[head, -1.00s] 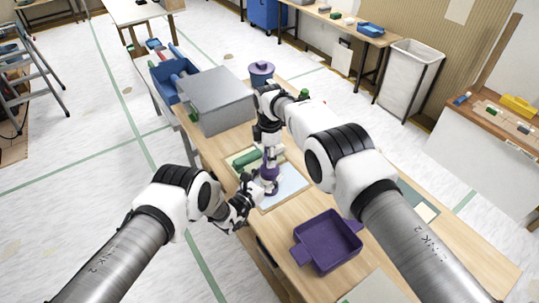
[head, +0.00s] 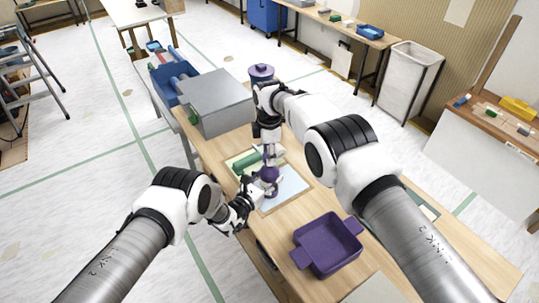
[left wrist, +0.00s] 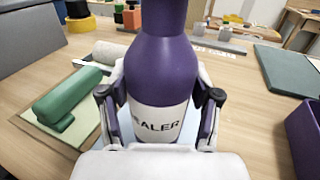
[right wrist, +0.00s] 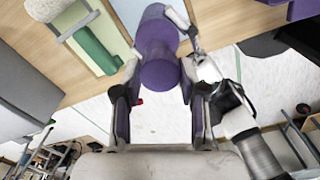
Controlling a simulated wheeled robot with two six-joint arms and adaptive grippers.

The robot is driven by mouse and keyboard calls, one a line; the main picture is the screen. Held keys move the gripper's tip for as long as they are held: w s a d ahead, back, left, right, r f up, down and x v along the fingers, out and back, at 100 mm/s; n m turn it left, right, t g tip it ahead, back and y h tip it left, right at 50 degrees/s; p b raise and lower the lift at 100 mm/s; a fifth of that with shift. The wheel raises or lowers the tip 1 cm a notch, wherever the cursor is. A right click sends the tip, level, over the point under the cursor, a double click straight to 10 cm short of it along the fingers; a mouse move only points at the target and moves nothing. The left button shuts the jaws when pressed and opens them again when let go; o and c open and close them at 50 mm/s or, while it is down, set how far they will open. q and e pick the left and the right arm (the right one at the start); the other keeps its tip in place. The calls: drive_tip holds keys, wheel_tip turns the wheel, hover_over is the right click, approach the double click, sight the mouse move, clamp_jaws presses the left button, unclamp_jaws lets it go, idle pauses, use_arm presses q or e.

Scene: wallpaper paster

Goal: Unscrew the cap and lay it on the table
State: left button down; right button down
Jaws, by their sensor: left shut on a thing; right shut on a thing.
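A purple bottle (left wrist: 160,65) with a white label ending in "ALER" stands upright over the pasting board in the left wrist view. It also shows in the head view (head: 269,176). My left gripper (left wrist: 160,104) is shut around its body at the label, one finger on each side. My right gripper (right wrist: 160,78) points down from above and is shut on the purple top end, where the cap is. The cap's edge against the bottle cannot be made out. The wooden table (head: 215,150) has bare wood around the board.
A green roller (left wrist: 63,97) lies on the board beside the bottle. A purple tray with handles (head: 328,245) stands to the right. Bare table shows between board and tray.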

use_arm(q)
drive_tip(key=shift+s+f, duration=0.1)
drive_tip(key=shift+f, duration=0.1)
use_arm(e)
drive_tip(key=shift+r, duration=2)
use_arm(q)
drive_tip(key=shift+c, duration=1.5)
unclamp_jaws()
drive_tip(key=shift+o, duration=0.7)
use_arm(e)
drive_tip(key=shift+w+f, duration=0.1)
drive_tip(key=shift+w, duration=0.1)
